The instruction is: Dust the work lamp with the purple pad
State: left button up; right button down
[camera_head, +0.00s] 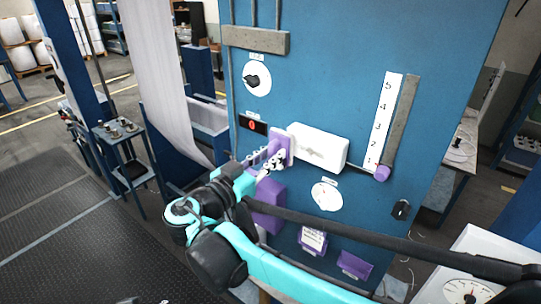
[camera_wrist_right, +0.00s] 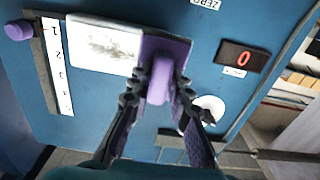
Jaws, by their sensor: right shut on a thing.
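The work lamp (camera_head: 318,148) is a white box on the blue panel; its face also shows in the right wrist view (camera_wrist_right: 100,42), with grey smudges on it. The purple pad (camera_head: 287,143) is at the lamp's left end in the head view. In the right wrist view the pad (camera_wrist_right: 176,50) overlaps the lamp's edge; I cannot tell whether they touch. My right gripper (camera_head: 272,162) is shut on the pad's handle, and its two fingers (camera_wrist_right: 158,88) close around it from both sides. My left gripper is out of view.
The blue panel carries a red digit display (camera_head: 253,124), a knob dial (camera_head: 257,78), a round gauge (camera_head: 327,196) and a numbered scale (camera_head: 383,122) with a purple-ended slider. Purple holders (camera_head: 354,265) sit low. A small side table (camera_head: 118,133) stands left.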

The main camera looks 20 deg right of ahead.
jog(key=shift+d, duration=0.1)
jog(key=shift+w+d, duration=0.2)
jog(key=shift+w, duration=0.05)
jog(key=shift+w+d, duration=0.35)
jog(key=shift+d, duration=0.15)
dwell(0.3)
